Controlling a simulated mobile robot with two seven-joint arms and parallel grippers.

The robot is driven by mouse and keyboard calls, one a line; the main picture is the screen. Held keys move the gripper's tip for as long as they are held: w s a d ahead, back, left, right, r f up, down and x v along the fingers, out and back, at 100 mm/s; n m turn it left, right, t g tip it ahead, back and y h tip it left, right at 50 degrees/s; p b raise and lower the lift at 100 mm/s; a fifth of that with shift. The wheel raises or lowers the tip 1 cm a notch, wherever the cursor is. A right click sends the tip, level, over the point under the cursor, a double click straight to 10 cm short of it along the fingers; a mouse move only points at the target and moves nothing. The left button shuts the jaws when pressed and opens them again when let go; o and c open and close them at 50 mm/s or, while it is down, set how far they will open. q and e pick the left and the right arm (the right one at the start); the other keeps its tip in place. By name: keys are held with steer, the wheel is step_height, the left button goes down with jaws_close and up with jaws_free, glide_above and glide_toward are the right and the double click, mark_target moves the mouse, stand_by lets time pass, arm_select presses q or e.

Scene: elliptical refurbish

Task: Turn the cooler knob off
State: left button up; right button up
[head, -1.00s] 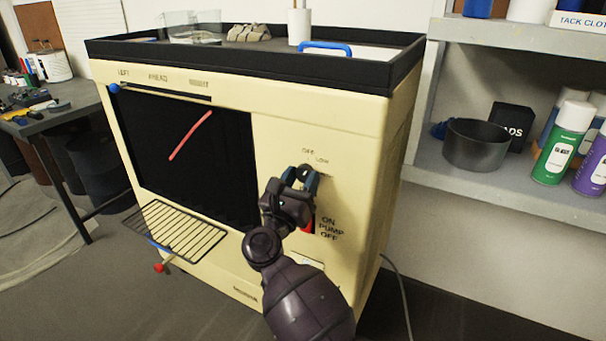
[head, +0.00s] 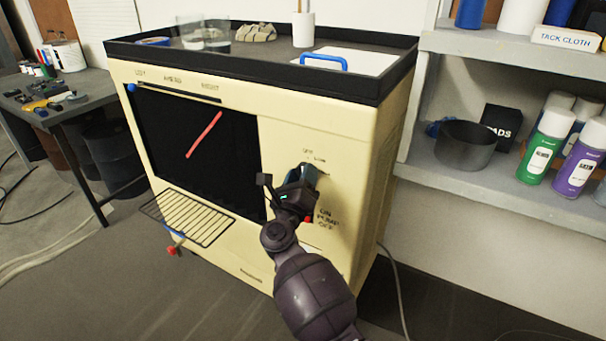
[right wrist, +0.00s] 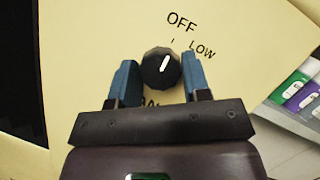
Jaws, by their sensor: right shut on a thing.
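The cooler (head: 300,125) is a cream cabinet with a dark window at its front. Its black round knob shows in the right wrist view (right wrist: 160,69) with a white pointer line. The pointer tilts up and slightly right, roughly toward the small tick under the OFF label (right wrist: 181,23); LOW (right wrist: 202,48) lies further right. My right gripper (head: 302,177) is at the front panel, its blue fingers on both sides of the knob, shut on it. The gripper also shows in the right wrist view (right wrist: 160,82). In the head view it mostly hides the knob. My left gripper is not in view.
A red switch (head: 307,218) beside the ON PUMP OFF label sits just below the gripper. A wire rack (head: 190,217) juts from the lower front. A grey shelf (head: 480,180) with spray cans stands at right, a workbench (head: 60,110) at left.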

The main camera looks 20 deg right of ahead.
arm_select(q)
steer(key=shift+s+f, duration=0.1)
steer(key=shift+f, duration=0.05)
arm_select(e)
steer(key=o, duration=0.9)
steer(key=shift+s, duration=0.1)
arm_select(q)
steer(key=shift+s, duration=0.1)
arm_select(e)
steer(key=v, duration=1)
steer(key=shift+s+a+f, duration=0.15)
steer(key=shift+s+a, duration=0.05)
steer(key=shift+s, duration=0.05)
